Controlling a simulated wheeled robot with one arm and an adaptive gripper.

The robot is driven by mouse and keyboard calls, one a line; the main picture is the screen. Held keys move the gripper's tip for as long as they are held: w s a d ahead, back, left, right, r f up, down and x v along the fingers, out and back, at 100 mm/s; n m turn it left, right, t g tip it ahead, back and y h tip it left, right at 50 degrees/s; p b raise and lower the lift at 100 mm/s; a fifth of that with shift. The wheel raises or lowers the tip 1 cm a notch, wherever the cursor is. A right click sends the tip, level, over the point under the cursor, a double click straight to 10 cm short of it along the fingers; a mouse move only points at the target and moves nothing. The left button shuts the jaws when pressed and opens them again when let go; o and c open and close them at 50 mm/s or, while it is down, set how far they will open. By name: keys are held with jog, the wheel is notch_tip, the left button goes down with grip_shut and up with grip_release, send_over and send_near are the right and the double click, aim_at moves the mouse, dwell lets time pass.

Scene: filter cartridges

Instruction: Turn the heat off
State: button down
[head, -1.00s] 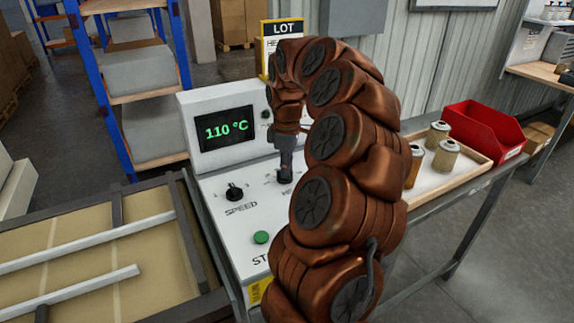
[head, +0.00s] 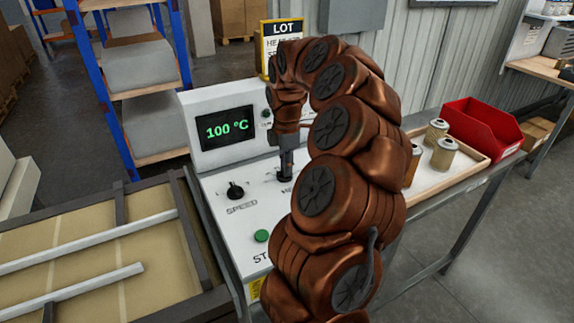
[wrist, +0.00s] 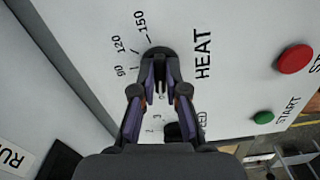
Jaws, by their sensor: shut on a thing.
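The heat knob (wrist: 156,52) is a dark round dial on the white control panel (wrist: 225,60), with the word HEAT beside it and a scale with 90, 120 and 150. My gripper (wrist: 160,88) is shut on the knob in the wrist view. In the head view my gripper (head: 285,172) comes down on the panel from above and hides most of the knob. The display (head: 225,128) reads 100 °C in green. The knob's pointer is hidden by the fingers.
The black speed knob (head: 235,190) and green start button (head: 261,236) are left of my gripper. A red button (wrist: 295,59) also shows. A tray with cartridges (head: 443,153) and a red bin (head: 480,125) stand to the right.

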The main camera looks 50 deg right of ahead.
dwell(0.3)
jog(key=c, duration=1.2)
grip_release()
jog(key=shift+r, duration=0.1)
notch_tip(320, 180, up, 12)
jog(key=shift+a, duration=0.1)
